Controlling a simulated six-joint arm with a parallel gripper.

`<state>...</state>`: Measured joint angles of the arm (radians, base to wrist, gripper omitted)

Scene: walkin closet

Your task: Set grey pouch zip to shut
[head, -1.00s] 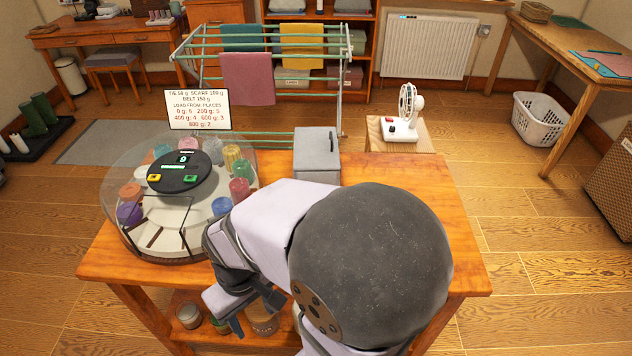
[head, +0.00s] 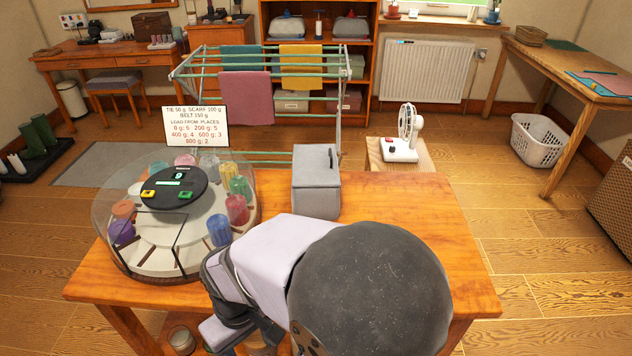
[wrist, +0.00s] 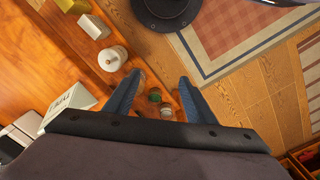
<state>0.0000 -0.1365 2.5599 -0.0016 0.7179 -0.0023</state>
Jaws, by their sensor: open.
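A grey box-like case (head: 316,185) with a dark strip on top stands on the near wooden table, beyond my arm. My gripper (wrist: 161,76) is open and empty in the wrist view, its blue-grey fingers apart above the floor and small jars. It is far from the shelf pouches. In the head view my arm mostly hides it.
A carousel (head: 150,262) with coloured jars under a clear cover fills the table's left side. A drying rack (head: 262,62) with cloths stands before the shelf. A white fan (head: 402,140) sits on a small stool. The table's right side is clear.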

